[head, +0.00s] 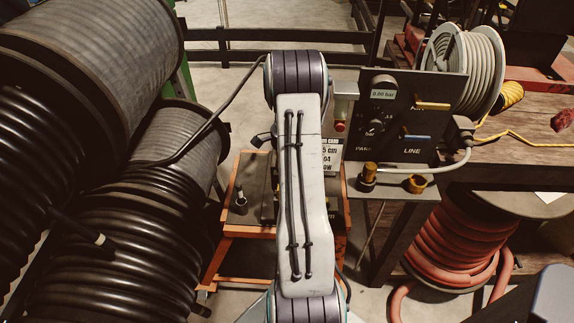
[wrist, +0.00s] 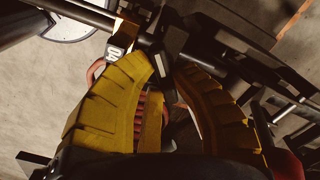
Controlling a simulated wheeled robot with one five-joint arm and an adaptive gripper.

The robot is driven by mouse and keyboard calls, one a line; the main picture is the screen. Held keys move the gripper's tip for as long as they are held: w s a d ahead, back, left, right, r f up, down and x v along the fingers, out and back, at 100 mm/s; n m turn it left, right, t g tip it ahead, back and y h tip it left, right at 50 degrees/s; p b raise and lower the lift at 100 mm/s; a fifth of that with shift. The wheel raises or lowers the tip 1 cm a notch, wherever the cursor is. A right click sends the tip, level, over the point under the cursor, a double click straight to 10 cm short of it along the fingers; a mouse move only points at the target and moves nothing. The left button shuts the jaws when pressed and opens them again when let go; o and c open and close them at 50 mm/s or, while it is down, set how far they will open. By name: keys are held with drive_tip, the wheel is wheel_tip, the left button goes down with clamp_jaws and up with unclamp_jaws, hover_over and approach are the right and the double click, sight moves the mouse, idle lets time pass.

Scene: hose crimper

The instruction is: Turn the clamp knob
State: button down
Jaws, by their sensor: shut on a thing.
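In the wrist view, my gripper (wrist: 167,66) shows as two yellow ribbed fingers closing in from both sides. Their tips are shut on a dark part (wrist: 165,42), which appears to be the clamp knob; its outline is mostly hidden by the fingers and by shadow. A dark bar runs across just beyond the tips. In the head view, my arm covers my gripper and the middle of the orange-framed stand (head: 222,243), so the knob cannot be seen there.
A dark control panel (head: 408,116) with a 0.00 bar display stands right of my arm. Large black hose reels (head: 75,75) crowd the left. A red hose coil (head: 460,240) lies at lower right, under a wooden bench (head: 530,155). Some bare floor shows around the stand.

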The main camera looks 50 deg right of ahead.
idle(0.4)
drive_tip(key=c, duration=1.1)
unclamp_jaws()
drive_tip(key=shift+o, duration=0.2)
drive_tip(key=shift+r, duration=0.1)
wheel_tip(320, 180, up, 12)
